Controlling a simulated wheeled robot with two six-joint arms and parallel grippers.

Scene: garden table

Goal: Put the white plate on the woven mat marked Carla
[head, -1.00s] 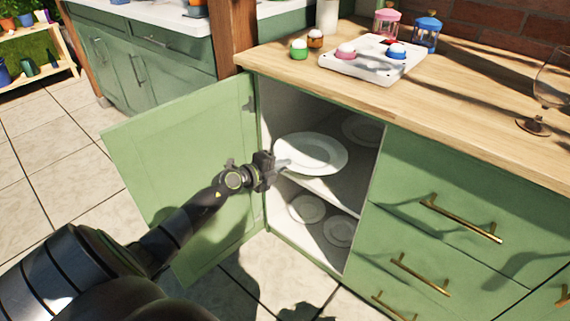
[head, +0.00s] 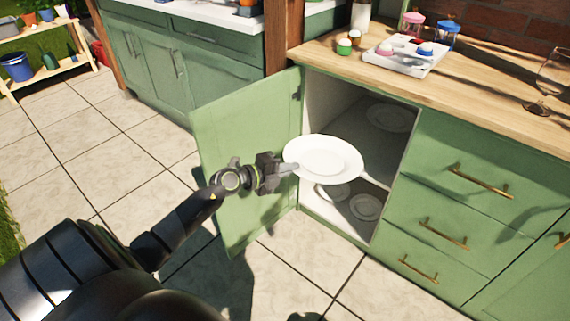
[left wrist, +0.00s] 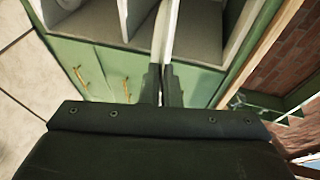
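The white plate (head: 325,157) is held roughly level at the front of the open cupboard, tilted little if at all. My left gripper (head: 288,169) is shut on its left rim. In the left wrist view the plate (left wrist: 165,35) shows edge-on, pinched between the fingertips (left wrist: 162,75). No woven mat and no name Carla show in these frames. My right gripper is not in view.
The open green door (head: 245,150) stands just left of and behind my gripper. Other plates sit inside the cupboard, one on the upper shelf (head: 388,117) and two below (head: 366,207). A white tray (head: 405,55) with small pots and a glass (head: 553,80) are on the wooden counter. The tiled floor is clear.

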